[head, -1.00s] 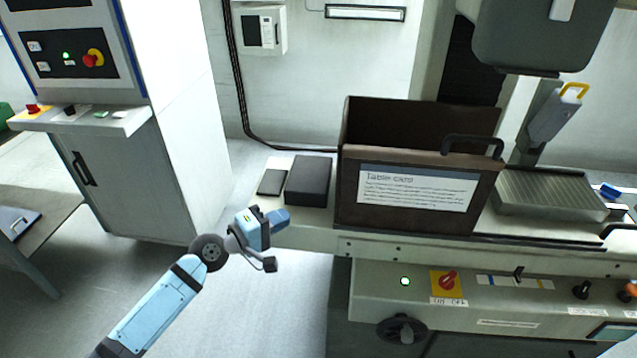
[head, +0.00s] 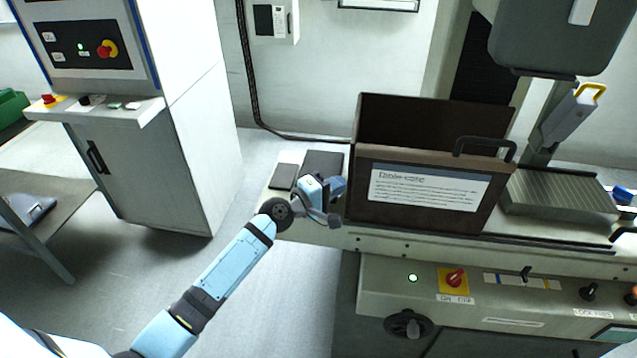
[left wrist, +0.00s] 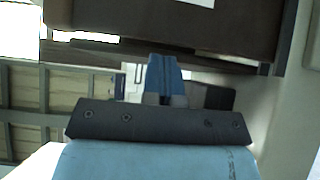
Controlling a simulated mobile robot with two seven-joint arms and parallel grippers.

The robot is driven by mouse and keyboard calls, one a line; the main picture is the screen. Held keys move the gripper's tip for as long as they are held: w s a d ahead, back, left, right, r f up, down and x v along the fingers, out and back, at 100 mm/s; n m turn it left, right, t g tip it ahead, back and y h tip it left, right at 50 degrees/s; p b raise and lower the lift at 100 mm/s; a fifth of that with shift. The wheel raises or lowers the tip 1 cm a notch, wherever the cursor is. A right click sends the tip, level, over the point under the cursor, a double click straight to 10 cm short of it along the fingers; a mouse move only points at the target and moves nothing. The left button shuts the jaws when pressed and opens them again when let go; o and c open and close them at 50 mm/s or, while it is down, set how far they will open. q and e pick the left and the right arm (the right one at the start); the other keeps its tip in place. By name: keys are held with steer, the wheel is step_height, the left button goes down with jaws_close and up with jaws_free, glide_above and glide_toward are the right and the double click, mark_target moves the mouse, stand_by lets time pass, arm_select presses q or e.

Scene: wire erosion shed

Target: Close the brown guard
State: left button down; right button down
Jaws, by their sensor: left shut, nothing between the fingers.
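In the left wrist view the guard (left wrist: 180,22) fills the top, just beyond the fingertips. My right gripper is not in view.
A dark box (head: 322,163) and a flat dark block (head: 284,176) lie on the table left of the guard. A ribbed plate (head: 560,196) lies to its right. A control panel (head: 540,290) with knobs is below. A grey cabinet (head: 150,170) stands at the left.

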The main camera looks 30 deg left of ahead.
arm_select(q)
steer(key=shift+w+d, duration=0.15)
steer(key=shift+d, duration=0.4)
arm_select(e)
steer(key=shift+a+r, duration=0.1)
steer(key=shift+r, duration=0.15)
